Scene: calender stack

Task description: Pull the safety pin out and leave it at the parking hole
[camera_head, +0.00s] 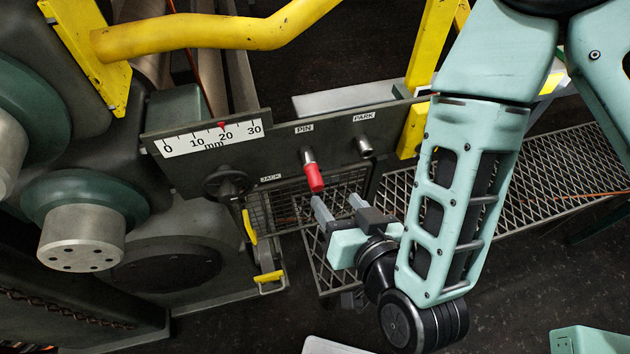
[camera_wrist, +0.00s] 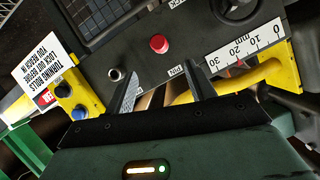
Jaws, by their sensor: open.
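The safety pin has a red grip (camera_head: 314,178) and sits in the metal collar under the PIN label on the dark panel. The wrist view shows its red end (camera_wrist: 159,43) head-on. The parking hole (camera_head: 364,146) is a metal socket under the PARK label, right of the pin. In the wrist view the socket (camera_wrist: 116,74) looks empty. My gripper (camera_head: 338,203) is open and empty, in front of the panel, below and slightly right of the red grip. In the wrist view, its fingers (camera_wrist: 163,74) are spread, with the red end above the gap between them.
A scale plate (camera_head: 210,137) with a red pointer near 20 is left of the pin. A black handwheel (camera_head: 227,184) and a JACK label are below it. A yellow post (camera_head: 422,85) stands right of the panel. A mesh grating (camera_head: 550,175) lies behind my arm.

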